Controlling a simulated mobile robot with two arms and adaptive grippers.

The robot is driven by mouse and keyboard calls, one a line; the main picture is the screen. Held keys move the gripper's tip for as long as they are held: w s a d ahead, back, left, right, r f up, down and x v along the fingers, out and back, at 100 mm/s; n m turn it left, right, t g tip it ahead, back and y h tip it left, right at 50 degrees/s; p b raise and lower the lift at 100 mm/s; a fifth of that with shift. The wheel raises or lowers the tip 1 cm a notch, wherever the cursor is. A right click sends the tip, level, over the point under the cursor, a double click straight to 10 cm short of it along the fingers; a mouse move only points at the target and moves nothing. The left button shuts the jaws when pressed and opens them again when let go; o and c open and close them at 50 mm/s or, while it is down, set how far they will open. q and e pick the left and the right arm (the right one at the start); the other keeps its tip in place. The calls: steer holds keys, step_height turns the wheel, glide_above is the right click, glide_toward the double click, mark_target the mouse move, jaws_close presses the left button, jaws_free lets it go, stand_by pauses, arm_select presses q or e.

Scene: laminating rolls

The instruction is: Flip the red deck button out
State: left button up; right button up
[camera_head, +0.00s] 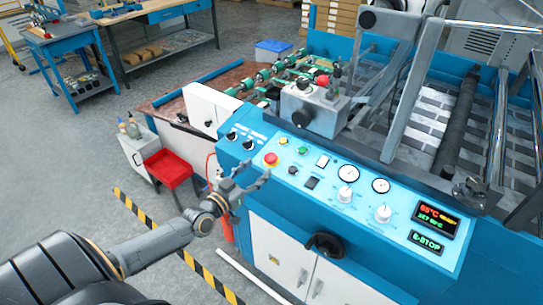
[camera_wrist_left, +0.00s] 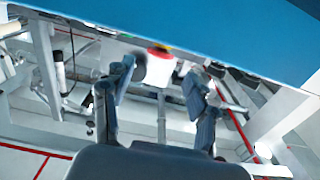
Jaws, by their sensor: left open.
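A red mushroom button (camera_head: 271,159) with a yellow collar sits at the left end of the light blue control panel (camera_head: 335,215). A second red knob (camera_head: 322,80) is on the grey box behind the panel. My left gripper (camera_head: 254,175) is open, just in front of and below the panel button, with a small gap visible. In the left wrist view, the open fingers of the left gripper (camera_wrist_left: 158,76) stand either side of a red-topped part (camera_wrist_left: 160,62) with yellow and white on it, beyond the tips. Whether they touch it cannot be told. My right gripper is not in view.
A black handle (camera_head: 324,245) sticks out from the cabinet front.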

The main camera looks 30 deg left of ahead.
mark_target(268, 159)
arm_select(q)
steer(key=w, duration=0.6)
steer(key=shift+w+d, duration=0.2)
steer(key=shift+d, duration=0.05)
steer(key=shift+w, duration=0.65)
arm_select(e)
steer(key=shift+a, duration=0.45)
